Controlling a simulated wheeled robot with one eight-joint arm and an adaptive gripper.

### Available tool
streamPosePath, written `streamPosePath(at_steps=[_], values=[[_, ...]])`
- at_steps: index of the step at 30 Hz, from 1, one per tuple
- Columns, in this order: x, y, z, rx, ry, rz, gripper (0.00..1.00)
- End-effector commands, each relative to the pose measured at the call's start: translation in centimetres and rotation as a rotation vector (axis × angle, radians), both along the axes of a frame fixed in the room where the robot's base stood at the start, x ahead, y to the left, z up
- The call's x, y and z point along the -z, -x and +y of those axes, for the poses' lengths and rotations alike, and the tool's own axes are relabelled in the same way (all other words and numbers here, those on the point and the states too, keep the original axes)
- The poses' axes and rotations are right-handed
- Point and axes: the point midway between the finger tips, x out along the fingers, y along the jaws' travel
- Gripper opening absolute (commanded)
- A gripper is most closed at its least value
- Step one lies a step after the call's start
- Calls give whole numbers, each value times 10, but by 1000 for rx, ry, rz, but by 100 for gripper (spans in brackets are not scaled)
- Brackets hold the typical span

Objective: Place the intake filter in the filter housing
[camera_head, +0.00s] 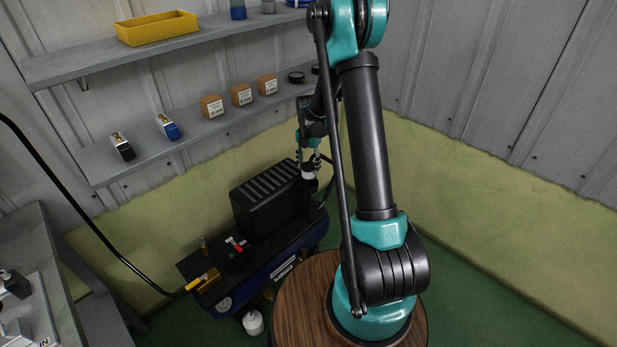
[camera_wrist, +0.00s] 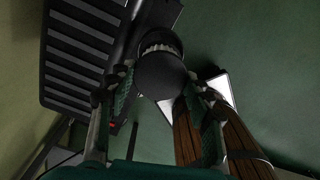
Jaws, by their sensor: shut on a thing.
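The intake filter has a round black cap and a pale pleated side. In the wrist view the filter (camera_wrist: 162,76) sits between my fingers, cap toward the camera. In the head view the filter (camera_head: 308,171) shows as a small pale piece below my gripper (camera_head: 308,157). My gripper (camera_wrist: 161,88) is shut on the filter. A dark round part, apparently the filter housing (camera_head: 309,186), is right below the filter at the right end of the black compressor. In the wrist view dark parts show behind the pleats. I cannot tell whether the filter is seated or just above it.
The ribbed black compressor cover (camera_head: 270,205) stands close left of my gripper, over a blue tank (camera_head: 283,260). A lower shelf (camera_head: 190,135) with several small boxes runs behind. A yellow bin (camera_head: 157,28) is on the upper shelf. A bench (camera_head: 60,285) stands at left.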

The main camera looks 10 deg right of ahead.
Motion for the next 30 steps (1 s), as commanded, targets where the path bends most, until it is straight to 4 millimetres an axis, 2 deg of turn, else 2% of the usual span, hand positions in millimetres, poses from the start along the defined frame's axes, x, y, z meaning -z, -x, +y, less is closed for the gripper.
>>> streamPosePath(at_steps=[3, 10, 17, 29, 30], values=[[16, 0, 0, 0, 0, 0, 22], [30, 0, 0, 1, 0, 0, 22], [58, 0, 0, 1, 0, 0, 22], [63, 0, 0, 1, 0, 0, 22], [63, 0, 0, 1, 0, 0, 54]])
